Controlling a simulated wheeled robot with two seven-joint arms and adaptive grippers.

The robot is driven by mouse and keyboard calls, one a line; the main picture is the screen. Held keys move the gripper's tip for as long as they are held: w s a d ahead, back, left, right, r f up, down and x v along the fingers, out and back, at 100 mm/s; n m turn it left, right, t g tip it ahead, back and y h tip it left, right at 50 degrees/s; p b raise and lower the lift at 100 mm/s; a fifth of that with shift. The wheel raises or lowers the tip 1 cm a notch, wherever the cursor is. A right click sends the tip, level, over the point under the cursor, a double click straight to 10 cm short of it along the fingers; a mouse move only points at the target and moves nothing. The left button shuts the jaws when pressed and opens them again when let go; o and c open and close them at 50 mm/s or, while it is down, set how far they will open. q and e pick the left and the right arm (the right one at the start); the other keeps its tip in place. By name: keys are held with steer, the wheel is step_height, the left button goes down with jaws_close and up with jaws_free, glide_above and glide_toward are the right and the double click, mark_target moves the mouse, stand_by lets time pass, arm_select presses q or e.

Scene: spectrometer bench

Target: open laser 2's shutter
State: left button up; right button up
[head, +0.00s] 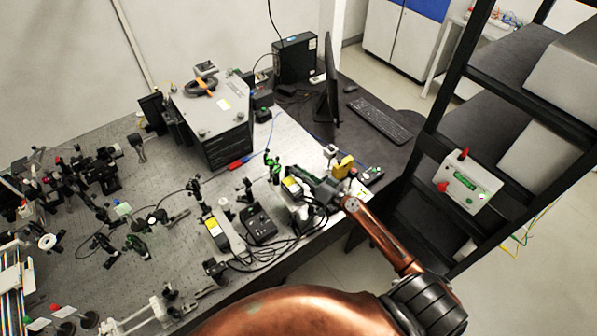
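My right arm reaches up and left from the lower right over the front edge of the optical bench (190,290). My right gripper (318,187) is at the bench's right side, beside a small device with a yellow label (292,187). It is too small and dark to tell whether the fingers are open or touch anything. A grey box with a yellow label (222,230), laser-like, stands further left. A black controller box (259,225) with knobs stands between them. I cannot read which is laser 2, and no shutter is clearly visible. My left gripper is out of view.
Cables (275,252) loop along the bench's front edge. Optic mounts (75,180) crowd the left. A large instrument box (212,115) stands at the back. A monitor (331,85) and keyboard (380,120) are behind my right gripper. A black rack (440,130) stands at right.

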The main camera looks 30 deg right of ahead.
jaws_close()
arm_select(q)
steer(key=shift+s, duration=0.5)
